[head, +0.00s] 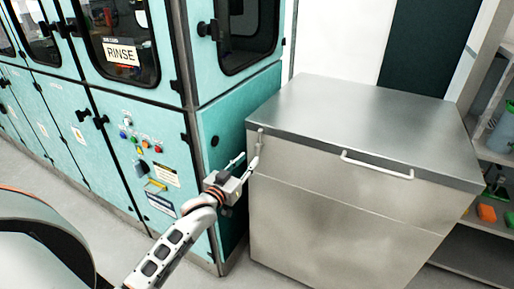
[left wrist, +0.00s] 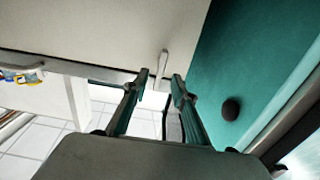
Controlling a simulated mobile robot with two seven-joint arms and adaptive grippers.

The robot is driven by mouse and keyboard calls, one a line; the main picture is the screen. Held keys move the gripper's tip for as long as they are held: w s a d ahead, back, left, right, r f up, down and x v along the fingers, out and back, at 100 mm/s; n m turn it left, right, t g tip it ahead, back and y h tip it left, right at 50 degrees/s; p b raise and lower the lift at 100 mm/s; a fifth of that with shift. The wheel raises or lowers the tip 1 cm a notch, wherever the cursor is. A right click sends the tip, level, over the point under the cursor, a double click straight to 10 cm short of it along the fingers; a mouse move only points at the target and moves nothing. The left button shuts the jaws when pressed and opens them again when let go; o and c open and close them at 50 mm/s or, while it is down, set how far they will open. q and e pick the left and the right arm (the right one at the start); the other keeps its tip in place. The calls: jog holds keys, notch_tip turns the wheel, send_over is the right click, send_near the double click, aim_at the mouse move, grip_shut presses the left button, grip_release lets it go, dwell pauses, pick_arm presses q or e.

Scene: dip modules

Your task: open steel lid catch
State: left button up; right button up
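The steel chest (head: 340,215) has a closed lid (head: 365,115) with a light handle bar (head: 378,165) on its front edge. A small, narrow steel catch (head: 259,138) sits at the chest's front left corner, by the lid seam. It also shows in the left wrist view (left wrist: 163,62) as a pale tapered bar. My left gripper (head: 247,161) is at that corner with its fingers apart. In the left wrist view the open fingertips (left wrist: 160,78) are on either side of the catch's narrow end; contact cannot be told. My right gripper is not in view.
A teal machine (head: 228,125) with a RINSE label stands close to the left of the chest, tight beside my left gripper. A black round knob (left wrist: 230,109) sticks out from its side. A shelf (head: 478,262) with loose items stands at right. Floor shows in front.

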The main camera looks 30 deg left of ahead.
aim_at(256, 149)
pick_arm(q)
jog(key=shift+w+a+r, duration=0.2)
jog(key=shift+w+r, duration=0.15)
jog(key=shift+w, duration=0.35)
jog(key=w, duration=0.6)
jog(key=shift+w+b, duration=0.35)
grip_shut()
